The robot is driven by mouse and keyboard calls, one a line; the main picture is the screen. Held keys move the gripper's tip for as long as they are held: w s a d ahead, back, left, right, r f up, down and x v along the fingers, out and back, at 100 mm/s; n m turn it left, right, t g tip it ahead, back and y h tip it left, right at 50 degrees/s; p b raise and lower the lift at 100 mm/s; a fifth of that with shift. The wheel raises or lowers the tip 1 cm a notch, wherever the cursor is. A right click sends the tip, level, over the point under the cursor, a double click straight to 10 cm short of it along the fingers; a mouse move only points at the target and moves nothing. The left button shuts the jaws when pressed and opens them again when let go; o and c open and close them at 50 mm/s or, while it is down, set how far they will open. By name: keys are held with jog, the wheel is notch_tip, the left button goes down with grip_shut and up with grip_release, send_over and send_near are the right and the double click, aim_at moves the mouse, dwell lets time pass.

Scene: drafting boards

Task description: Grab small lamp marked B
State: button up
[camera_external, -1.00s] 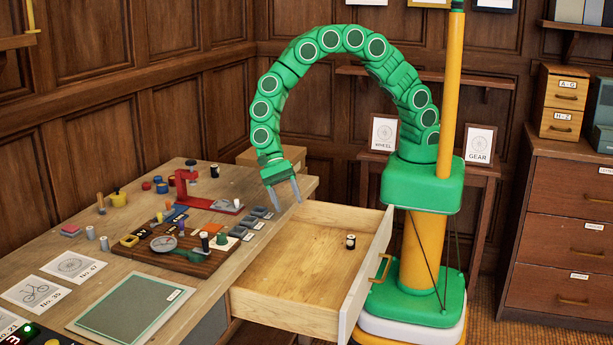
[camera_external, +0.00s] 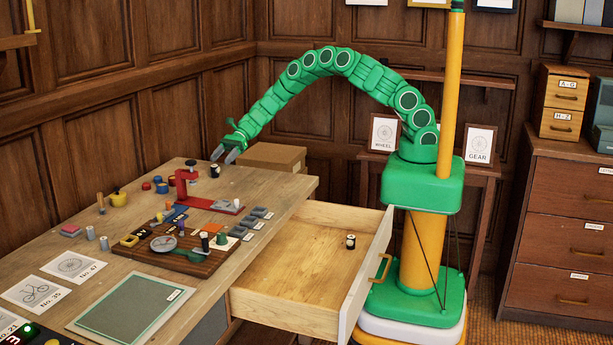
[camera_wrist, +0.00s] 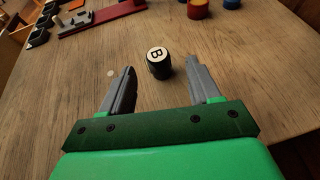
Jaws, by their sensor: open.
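The small lamp marked B (camera_wrist: 158,62) is a short black cylinder with a white top that carries a black B. It stands upright on the wooden desk, just beyond and between my open fingertips in the wrist view. In the wrist view both grey fingers of my gripper (camera_wrist: 166,84) show apart, with the lamp not gripped.
A red stand (camera_external: 184,190) and red and blue round pieces (camera_external: 161,187) are near the lamp. A wooden board (camera_external: 175,262) with tools lies toward the front. An open drawer (camera_external: 290,290) holds a small black-and-white cylinder (camera_external: 350,241).

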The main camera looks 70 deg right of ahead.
aim_at(212, 171)
jog(key=shift+w+d+f, duration=0.1)
jog(key=shift+w+f, duration=0.05)
jog(key=shift+f, duration=0.05)
jog(key=shift+a+f, duration=0.1)
jog(key=shift+a, duration=0.1)
jog(key=shift+s+x, duration=0.1)
jog(key=shift+x, duration=1.7)
jog(key=shift+s+x, duration=0.15)
jog(key=shift+x, duration=1.65)
jog(key=shift+a, duration=0.1)
jog(key=c, duration=1.1)
